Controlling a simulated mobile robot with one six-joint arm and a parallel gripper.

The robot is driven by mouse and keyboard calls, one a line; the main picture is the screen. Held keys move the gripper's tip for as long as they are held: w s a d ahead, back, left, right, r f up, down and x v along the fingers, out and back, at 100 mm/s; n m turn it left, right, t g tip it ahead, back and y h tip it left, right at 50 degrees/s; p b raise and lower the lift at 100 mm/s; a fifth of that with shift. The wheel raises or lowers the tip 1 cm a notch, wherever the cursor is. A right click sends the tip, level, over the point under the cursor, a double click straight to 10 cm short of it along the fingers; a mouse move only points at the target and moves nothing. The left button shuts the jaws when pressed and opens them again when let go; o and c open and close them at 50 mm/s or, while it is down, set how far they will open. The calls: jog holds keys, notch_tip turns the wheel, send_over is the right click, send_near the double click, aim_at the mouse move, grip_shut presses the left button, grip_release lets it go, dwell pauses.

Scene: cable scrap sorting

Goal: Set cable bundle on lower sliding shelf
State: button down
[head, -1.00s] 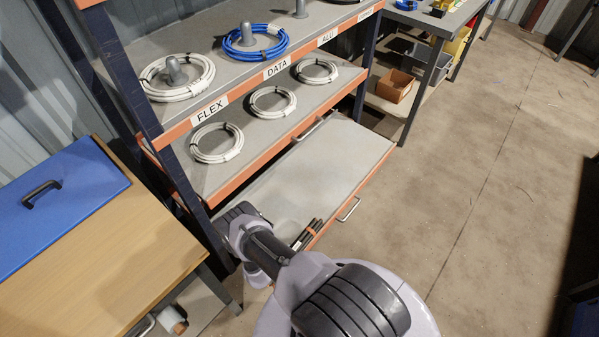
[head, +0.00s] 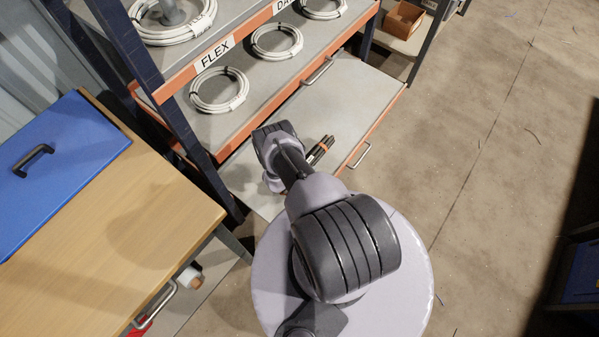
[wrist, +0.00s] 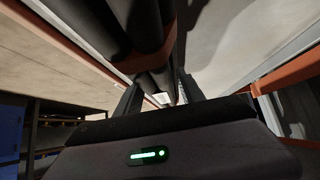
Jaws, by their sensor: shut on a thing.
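A cable bundle (head: 318,151) of short black lengths with an orange band shows just past my wrist in the head view. In the wrist view the black cables (wrist: 148,35) run up from between the fingers of my gripper (wrist: 160,92), which is shut on them. My arm hides the gripper in the head view. The lower sliding shelf (head: 352,92) is a grey panel with an orange front edge, pulled out below the fixed shelves. The bundle appears over its near part; I cannot tell whether it touches the surface.
White cable coils (head: 219,90) lie on the fixed shelf above, behind an orange rail. A blue upright (head: 160,85) stands left of the sliding shelf. A wooden bench (head: 150,205) with a blue lid (head: 60,160) is at left.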

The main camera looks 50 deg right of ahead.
jog(key=shift+w+d+f+b, duration=0.1)
jog(key=shift+w+d+b, duration=0.15)
jog(key=shift+d, duration=0.45)
jog(key=shift+w+d+b, duration=0.15)
jog(key=shift+w+d, duration=0.1)
jog(key=shift+d, duration=0.4)
notch_tip(320, 180, down, 4)
jog(key=shift+r+b, duration=0.25)
jog(key=shift+b, duration=1)
jog(key=shift+r, duration=0.1)
jog(key=c, duration=0.7)
grip_release()
jog(key=p+v, duration=0.6)
jog(key=v, duration=0.5)
jog(key=shift+a+r+p, duration=0.15)
jog(key=shift+r+p, duration=0.05)
jog(key=shift+p, duration=0.2)
jog(key=shift+a+r, duration=0.1)
jog(key=shift+a, duration=0.15)
